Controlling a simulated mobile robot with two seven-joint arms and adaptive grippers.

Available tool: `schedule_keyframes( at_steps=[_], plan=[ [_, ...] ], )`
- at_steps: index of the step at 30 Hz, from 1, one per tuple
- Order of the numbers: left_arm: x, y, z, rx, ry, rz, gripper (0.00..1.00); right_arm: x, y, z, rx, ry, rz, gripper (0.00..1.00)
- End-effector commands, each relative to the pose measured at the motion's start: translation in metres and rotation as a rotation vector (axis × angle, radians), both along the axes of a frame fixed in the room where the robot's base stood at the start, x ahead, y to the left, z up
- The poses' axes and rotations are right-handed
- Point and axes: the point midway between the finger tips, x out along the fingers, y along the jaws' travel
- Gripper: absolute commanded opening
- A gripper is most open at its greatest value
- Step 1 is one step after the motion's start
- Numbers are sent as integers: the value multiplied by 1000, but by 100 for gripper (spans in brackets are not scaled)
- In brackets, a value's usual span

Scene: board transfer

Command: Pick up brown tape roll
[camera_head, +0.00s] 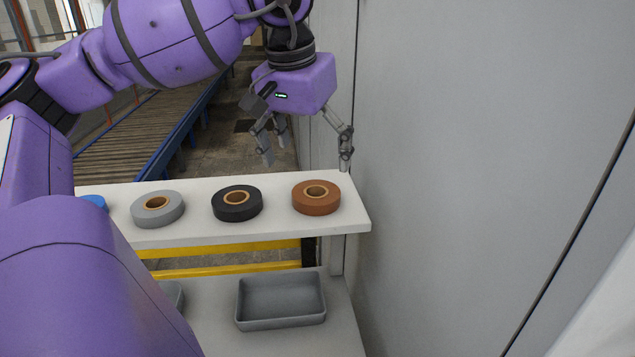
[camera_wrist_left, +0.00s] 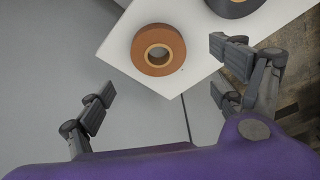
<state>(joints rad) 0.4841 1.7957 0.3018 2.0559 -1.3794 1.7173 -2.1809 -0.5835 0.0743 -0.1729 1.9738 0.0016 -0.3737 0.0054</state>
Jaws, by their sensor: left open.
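The brown tape roll (camera_head: 316,199) lies flat near the right end of the white upper shelf in the head view. In the left wrist view the brown tape roll (camera_wrist_left: 158,62) shows whole, close to the shelf corner and ahead of the fingers. My left gripper (camera_head: 306,160) is open and empty, above and behind the shelf's far edge, apart from the roll. Its spread fingers also show in the left wrist view (camera_wrist_left: 160,105). My right gripper is not in view.
A black tape roll (camera_head: 237,204), a grey tape roll (camera_head: 158,210) and a partly hidden blue item (camera_head: 95,202) stand left of it on the shelf (camera_head: 280,224). A grey tray (camera_head: 281,300) sits below. A grey wall (camera_head: 480,150) rises close on the right.

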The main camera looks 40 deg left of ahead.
Motion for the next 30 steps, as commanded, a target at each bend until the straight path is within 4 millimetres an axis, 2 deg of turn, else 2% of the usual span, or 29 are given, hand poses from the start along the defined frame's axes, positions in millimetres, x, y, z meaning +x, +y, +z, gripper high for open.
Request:
schedule_keyframes(
  at_steps=[4,11,19,29,30],
  plan=[
    [1,0,-7,1,2,-1,88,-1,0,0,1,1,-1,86],
    [8,1,-33,-1,3,-1,88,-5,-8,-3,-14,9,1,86],
    [17,1,-71,0,4,-1,88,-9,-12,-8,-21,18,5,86],
    [19,2,-76,1,-1,-1,88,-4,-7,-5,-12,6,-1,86],
    [19,2,-76,0,-1,0,82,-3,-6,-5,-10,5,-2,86]
  ],
)
